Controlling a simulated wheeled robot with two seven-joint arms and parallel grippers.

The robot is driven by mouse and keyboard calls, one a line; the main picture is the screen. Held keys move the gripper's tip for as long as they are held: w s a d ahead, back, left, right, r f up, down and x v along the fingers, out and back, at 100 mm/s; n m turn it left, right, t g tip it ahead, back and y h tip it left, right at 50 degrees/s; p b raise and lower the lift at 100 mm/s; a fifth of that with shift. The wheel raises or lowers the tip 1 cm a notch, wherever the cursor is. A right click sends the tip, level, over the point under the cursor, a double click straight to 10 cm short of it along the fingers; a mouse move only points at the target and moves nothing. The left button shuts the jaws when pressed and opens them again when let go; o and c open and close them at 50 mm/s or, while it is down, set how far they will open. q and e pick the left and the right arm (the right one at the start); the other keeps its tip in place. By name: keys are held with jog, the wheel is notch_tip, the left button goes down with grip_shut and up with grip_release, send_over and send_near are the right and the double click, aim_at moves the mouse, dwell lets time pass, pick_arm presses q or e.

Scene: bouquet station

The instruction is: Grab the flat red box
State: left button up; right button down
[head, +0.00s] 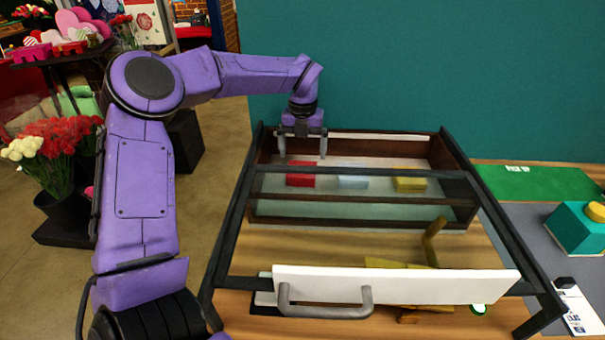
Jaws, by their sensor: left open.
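The flat red box (301,181) lies at the left inside a wooden tray-like compartment (262,205) at the back of the table, seen partly through a clear pane. My left gripper (303,156) points down over the back left of the compartment, just above and behind the red box in the picture. Its two fingers are apart, with nothing seen between them. I cannot tell its exact height over the box. My right gripper is not in view.
A pale blue box (353,182) and a yellow box (410,184) lie right of the red one. A dark frame (233,215) surrounds the compartment. A white panel with a grey handle (325,304) stands in front. A teal box (578,232) is at the right.

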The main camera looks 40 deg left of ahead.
aim_at(302, 163)
pick_arm(q)
jog(key=f+p, duration=0.2)
jog(key=f, duration=0.3)
jog(key=shift+a, duration=0.2)
jog(key=shift+f, duration=0.4)
jog(key=c, duration=1)
jog(key=shift+o, duration=0.2)
jog(key=shift+r, duration=0.1)
